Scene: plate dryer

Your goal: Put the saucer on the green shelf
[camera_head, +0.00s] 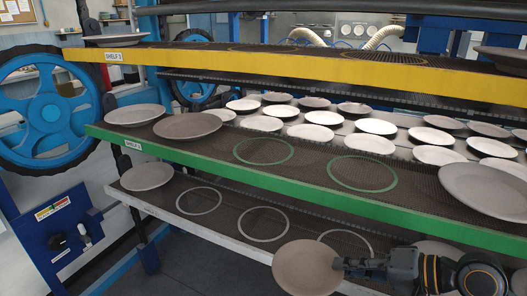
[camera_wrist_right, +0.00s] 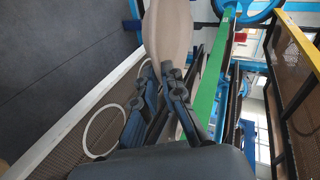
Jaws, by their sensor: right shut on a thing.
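My right gripper (camera_head: 362,268) is shut on the rim of a brown saucer (camera_head: 306,268), at the lower right of the head view. The saucer is held in front of the white bottom shelf (camera_head: 255,252), below the green shelf's edge. In the right wrist view the saucer (camera_wrist_right: 168,35) stands out beyond the fingers (camera_wrist_right: 170,90). The green shelf (camera_head: 290,192) has two empty green rings (camera_head: 263,151) (camera_head: 362,173) on its mesh. A brown saucer (camera_head: 187,126) and a white one (camera_head: 134,114) lie at its left, and a large plate (camera_head: 485,190) at its right. My left gripper is not in view.
The yellow shelf (camera_head: 300,67) runs above the green one, with a row of several white saucers (camera_head: 369,143) farther back between them. A saucer (camera_head: 147,177) lies at the left of the bottom shelf beside several white rings. A blue wheel (camera_head: 48,110) stands at the left.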

